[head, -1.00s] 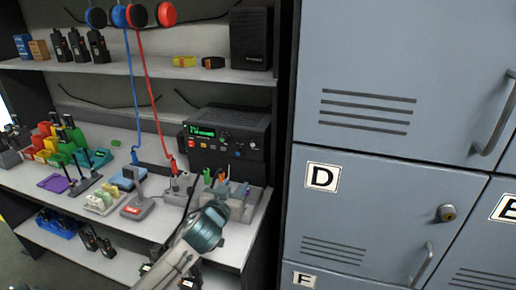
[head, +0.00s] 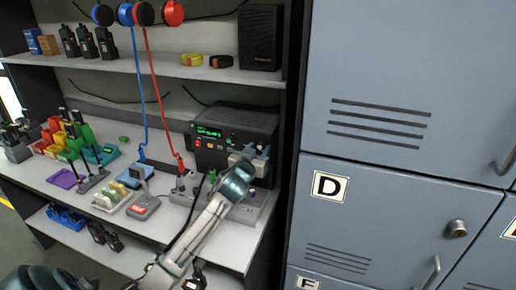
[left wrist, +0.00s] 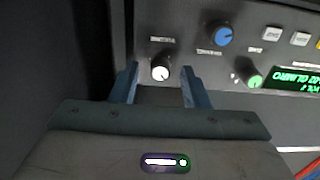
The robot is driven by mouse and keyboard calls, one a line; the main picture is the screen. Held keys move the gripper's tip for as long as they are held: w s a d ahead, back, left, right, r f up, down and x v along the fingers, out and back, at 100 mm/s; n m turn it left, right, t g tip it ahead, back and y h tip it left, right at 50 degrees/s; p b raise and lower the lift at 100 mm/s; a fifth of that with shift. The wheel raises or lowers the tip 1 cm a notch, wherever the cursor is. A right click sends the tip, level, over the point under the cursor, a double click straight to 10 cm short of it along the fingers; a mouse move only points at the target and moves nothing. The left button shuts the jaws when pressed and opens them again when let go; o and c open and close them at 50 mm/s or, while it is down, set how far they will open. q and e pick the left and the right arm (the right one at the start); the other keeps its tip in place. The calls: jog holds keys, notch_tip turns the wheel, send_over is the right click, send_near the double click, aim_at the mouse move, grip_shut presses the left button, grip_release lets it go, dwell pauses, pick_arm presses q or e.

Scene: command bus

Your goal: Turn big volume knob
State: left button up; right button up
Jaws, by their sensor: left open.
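The black radio unit (head: 218,138) stands on the shelf with a green display and knobs on its front. In the left wrist view the panel appears upside down. A white-faced knob (left wrist: 160,70) sits below a small label that seems to read volume. My left gripper (head: 254,154) is at the radio's right front. In the left wrist view its open fingers (left wrist: 160,76) stand on either side of the white-faced knob; I cannot tell whether they touch it.
A grey box with small knobs (head: 245,207) lies below my left gripper. A desk microphone (head: 143,203) and several handheld radios stand to the left. Grey lockers (head: 385,215) close off the right side. Red and blue cords hang in front of the shelf.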

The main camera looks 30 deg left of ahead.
pick_arm(q)
jog(key=shift+w+a+f, duration=0.1)
jog(key=shift+w, duration=0.15)
grip_shut()
jog(key=shift+m+p, duration=0.5)
jog(key=shift+m, duration=0.1)
jog(key=shift+s+r+m+p, duration=0.1)
jog(key=shift+r+m+p, duration=0.1)
jog(key=shift+m+p, duration=0.75)
jog(key=m+p, duration=0.1)
jog(key=m, duration=0.2)
jog(key=shift+m+p, duration=0.35)
jog(key=shift+f+m+p, duration=0.1)
jog(key=shift+m+p, duration=0.65)
jog(key=shift+m, duration=0.55)
